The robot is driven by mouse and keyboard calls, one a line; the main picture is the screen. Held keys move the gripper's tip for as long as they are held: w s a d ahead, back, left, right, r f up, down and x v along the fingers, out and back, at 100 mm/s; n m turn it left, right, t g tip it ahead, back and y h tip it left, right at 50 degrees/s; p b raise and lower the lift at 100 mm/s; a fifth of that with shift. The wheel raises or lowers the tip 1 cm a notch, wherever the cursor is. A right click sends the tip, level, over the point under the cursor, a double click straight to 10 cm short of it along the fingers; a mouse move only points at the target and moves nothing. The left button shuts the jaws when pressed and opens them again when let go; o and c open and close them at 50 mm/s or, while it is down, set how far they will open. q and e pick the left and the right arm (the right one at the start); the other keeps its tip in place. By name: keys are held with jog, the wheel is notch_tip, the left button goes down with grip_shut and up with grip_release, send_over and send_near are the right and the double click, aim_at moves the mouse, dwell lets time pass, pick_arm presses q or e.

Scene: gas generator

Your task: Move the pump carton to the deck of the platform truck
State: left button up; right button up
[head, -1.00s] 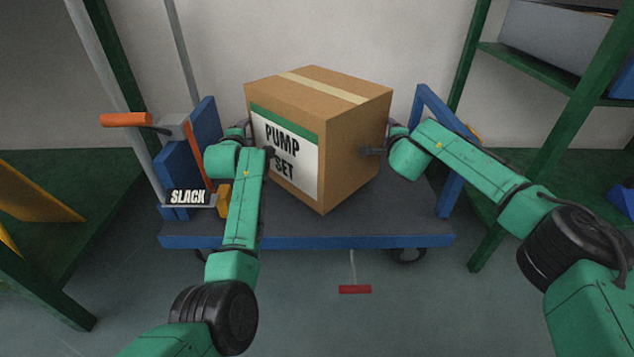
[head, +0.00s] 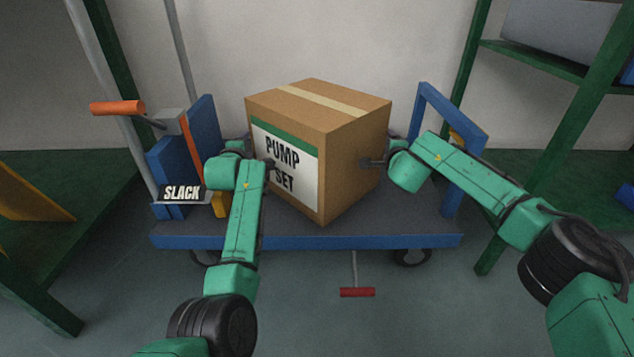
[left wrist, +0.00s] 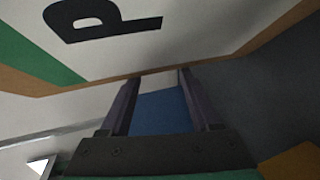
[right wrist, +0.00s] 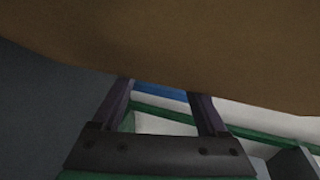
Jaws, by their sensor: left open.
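The pump carton (head: 290,165) is a brown box with tan tape and a white and green label reading PUMP SET. It is over the deck (head: 400,215) of the blue-framed platform truck; whether its bottom touches the deck I cannot tell. My left gripper (head: 259,157) is at its left, label side, with fingers apart; the left wrist view shows the fingers (left wrist: 157,82) with nothing gripped between them, beside the label. My right gripper (head: 376,156) is at the carton's right side; in the right wrist view its fingers (right wrist: 162,92) are apart and empty, below the brown surface.
An orange-handled lever (head: 118,108) and a SLACK sign (head: 182,194) stand at the truck's left end. A blue end frame (head: 455,120) rises at the right. Green shelving (head: 545,70) flanks the right. A red T-handle (head: 357,292) lies in front.

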pick_arm(q)
jog(key=o, duration=0.4)
jog(key=shift+a+r, duration=0.6)
jog(key=shift+a, duration=0.35)
pick_arm(e)
jog(key=shift+s+d+r+y, duration=0.15)
jog(key=shift+d+r+y, duration=0.15)
jog(key=shift+d, duration=0.25)
pick_arm(q)
jog(key=shift+a+f, duration=0.1)
jog(key=shift+a, duration=0.25)
pick_arm(e)
jog(key=o, duration=0.4)
jog(key=shift+d, duration=0.15)
pick_arm(q)
notch_tip(320, 180, up, 10)
pick_arm(e)
jog(key=v, duration=1.2)
